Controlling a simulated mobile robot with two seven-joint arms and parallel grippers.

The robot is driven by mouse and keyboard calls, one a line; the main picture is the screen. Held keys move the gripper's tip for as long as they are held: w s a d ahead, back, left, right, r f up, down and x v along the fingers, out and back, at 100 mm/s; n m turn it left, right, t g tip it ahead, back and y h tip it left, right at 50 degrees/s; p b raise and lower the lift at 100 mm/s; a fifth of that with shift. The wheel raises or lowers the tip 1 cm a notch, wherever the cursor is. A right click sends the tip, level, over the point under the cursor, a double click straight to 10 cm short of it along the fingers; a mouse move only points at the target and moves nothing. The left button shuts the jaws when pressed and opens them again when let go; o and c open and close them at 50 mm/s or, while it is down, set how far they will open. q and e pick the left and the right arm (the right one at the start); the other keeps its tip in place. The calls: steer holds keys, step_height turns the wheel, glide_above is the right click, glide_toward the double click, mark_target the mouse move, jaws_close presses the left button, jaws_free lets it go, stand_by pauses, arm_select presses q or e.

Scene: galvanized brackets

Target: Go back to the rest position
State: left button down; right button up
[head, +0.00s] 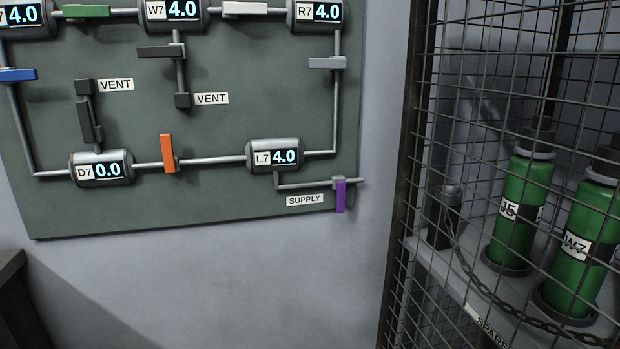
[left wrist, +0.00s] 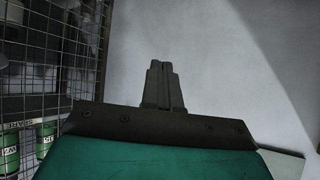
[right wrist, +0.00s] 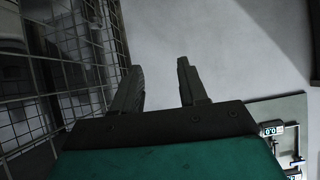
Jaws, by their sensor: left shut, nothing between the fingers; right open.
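My left gripper (left wrist: 163,84) shows in the left wrist view with its two fingers pressed together and nothing between them. My right gripper (right wrist: 160,82) shows in the right wrist view with its fingers apart and empty. Neither gripper shows in the head view. Both point toward bare grey wall, with a wire cage at the left of each wrist view. Neither is seen touching anything.
A dark panel (head: 220,215) with pipes, gauges and coloured valve handles hangs on the wall. Gauge D7 (head: 101,168) reads 0.0; gauge L7 (head: 275,156) reads 4.0. A wire cage (head: 403,190) at right holds green cylinders (head: 517,205). Bare wall lies below the panel.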

arm_select(q)
step_height(320, 180, up, 6)
steer(key=s+a+n+y+p, duration=0.1)
steer(key=p, duration=0.9)
steer(key=shift+a+r, duration=0.2)
steer(key=shift+r, duration=0.05)
arm_select(e)
steer(key=s+d+r+h, duration=0.1)
steer(key=d+r, duration=0.2)
steer(key=r, duration=0.3)
steer(key=shift+s, duration=0.25)
arm_select(q)
steer(key=shift+s, duration=0.1)
arm_select(e)
steer(key=shift+a, duration=0.1)
steer(key=shift+c, duration=0.4)
